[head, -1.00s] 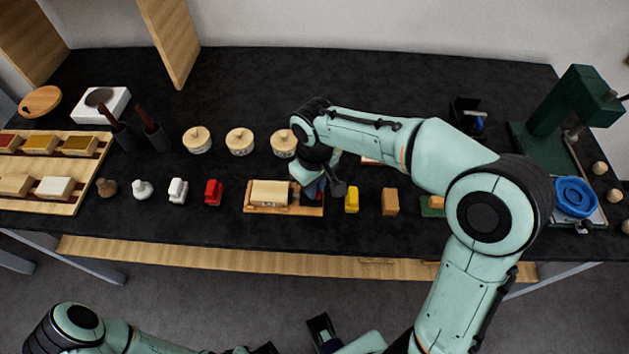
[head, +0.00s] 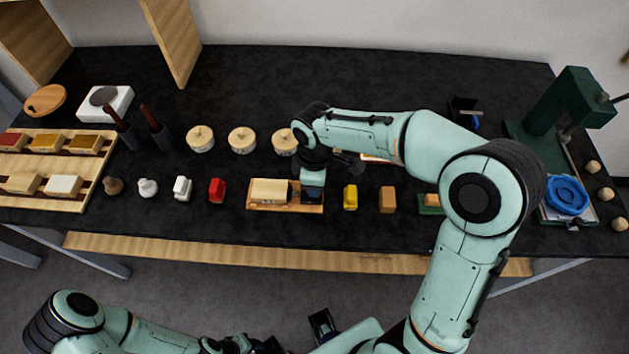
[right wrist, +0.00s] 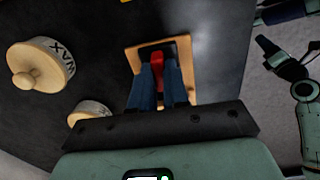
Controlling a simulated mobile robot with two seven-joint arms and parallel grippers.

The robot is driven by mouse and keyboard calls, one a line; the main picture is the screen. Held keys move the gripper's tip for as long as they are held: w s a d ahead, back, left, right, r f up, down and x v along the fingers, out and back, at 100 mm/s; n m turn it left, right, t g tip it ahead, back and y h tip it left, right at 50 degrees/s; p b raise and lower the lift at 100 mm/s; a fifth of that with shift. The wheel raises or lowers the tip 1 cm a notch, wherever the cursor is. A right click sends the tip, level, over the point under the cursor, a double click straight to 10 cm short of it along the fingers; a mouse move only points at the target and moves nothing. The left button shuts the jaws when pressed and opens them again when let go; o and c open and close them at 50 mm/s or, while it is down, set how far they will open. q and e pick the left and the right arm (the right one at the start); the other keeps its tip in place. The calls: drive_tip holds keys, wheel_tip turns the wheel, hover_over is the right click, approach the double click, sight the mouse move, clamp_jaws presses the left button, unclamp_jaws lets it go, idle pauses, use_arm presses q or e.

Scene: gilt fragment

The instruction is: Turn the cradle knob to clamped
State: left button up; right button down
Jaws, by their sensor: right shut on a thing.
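The cradle (head: 258,208) is a light wooden board with a cream block (head: 268,190) lying on its left part. My right gripper (head: 313,194) points down over the board's right end and hides the knob in the head view. In the right wrist view the red knob (right wrist: 158,62) stands between the blue fingers of my right gripper (right wrist: 160,82), which are shut on it. Its exact turn angle and any markings are hidden. My left arm lies low at the bottom left of the head view; its gripper's jaws cannot be made out.
A red block (head: 217,190) stands left of the cradle and a yellow one (head: 350,197) close on its right. Lidded round jars (head: 242,139) stand behind; one reads WAX in the wrist view (right wrist: 40,65). A green press (head: 560,110) stands far right.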

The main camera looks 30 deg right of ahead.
use_arm(q)
drive_tip(key=shift+r, duration=0.1)
use_arm(e)
drive_tip(key=shift+r, duration=0.1)
idle(0.4)
drive_tip(key=c, duration=1.1)
unclamp_jaws()
drive_tip(key=shift+n, duration=0.3)
use_arm(q)
drive_tip(key=shift+w+r+p, duration=0.3)
drive_tip(key=shift+r+p, duration=0.2)
drive_tip(key=shift+r, duration=0.1)
drive_tip(key=shift+w+r+p, duration=0.3)
drive_tip(key=shift+r+p, duration=0.2)
drive_tip(key=shift+r, duration=0.05)
use_arm(e)
wheel_tip(320, 180, up, 13)
drive_tip(key=shift+r, duration=0.2)
